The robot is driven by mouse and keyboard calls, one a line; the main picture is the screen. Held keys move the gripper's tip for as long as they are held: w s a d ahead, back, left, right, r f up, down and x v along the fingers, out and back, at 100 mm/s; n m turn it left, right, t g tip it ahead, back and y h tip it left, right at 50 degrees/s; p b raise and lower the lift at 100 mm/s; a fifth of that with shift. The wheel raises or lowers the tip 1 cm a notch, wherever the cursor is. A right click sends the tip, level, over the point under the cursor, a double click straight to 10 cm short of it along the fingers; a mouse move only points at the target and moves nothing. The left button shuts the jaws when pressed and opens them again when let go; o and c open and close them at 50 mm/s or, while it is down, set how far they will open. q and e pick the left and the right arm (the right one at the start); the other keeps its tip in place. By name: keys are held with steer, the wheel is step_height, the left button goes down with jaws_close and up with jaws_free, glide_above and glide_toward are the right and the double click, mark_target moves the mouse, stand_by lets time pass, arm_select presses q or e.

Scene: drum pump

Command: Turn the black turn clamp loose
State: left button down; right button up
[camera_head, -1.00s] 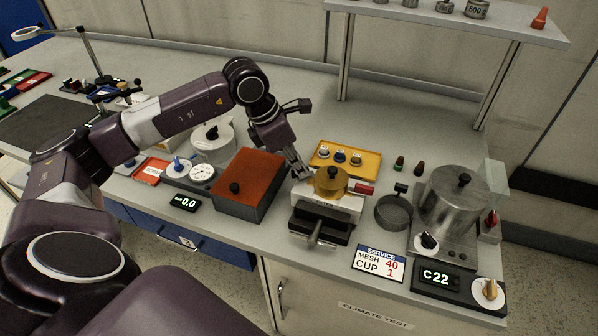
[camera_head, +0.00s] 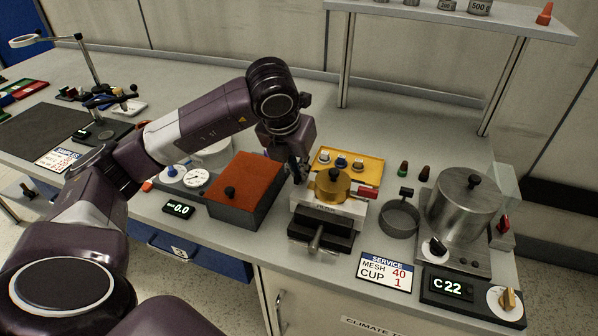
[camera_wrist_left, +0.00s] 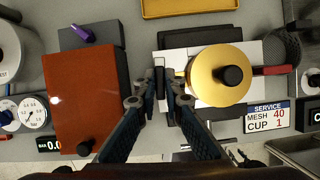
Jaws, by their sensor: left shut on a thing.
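The drum pump's round brass head (camera_head: 332,185) with a black knob sits on a white block (camera_head: 345,211), a red handle (camera_head: 367,192) at its right. In the left wrist view the brass head (camera_wrist_left: 205,80) is right of my fingers. The black turn clamp (camera_wrist_left: 160,82) is a narrow black piece at the block's left edge. My left gripper (camera_head: 299,179) points down there; in the wrist view its fingertips (camera_wrist_left: 159,100) are on either side of the clamp, shut on it. The fingers partly hide it. My right gripper does not show.
A dark box with an orange-red lid (camera_head: 247,179) stands close left of the gripper. A yellow tray (camera_head: 373,171) with small knobs lies behind the pump. A mesh cup (camera_head: 399,219) and steel pot (camera_head: 462,208) stand right. The bench behind is mostly clear.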

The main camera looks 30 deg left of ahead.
arm_select(q)
steer(key=shift+w+r+n, duration=0.1)
steer(key=shift+r+n, duration=0.05)
steer(key=shift+n, duration=0.35)
steer(key=c, duration=2)
jaws_free()
steer(key=shift+c, duration=0.2)
steer(key=v, duration=1.2)
steer(key=shift+d, duration=0.15)
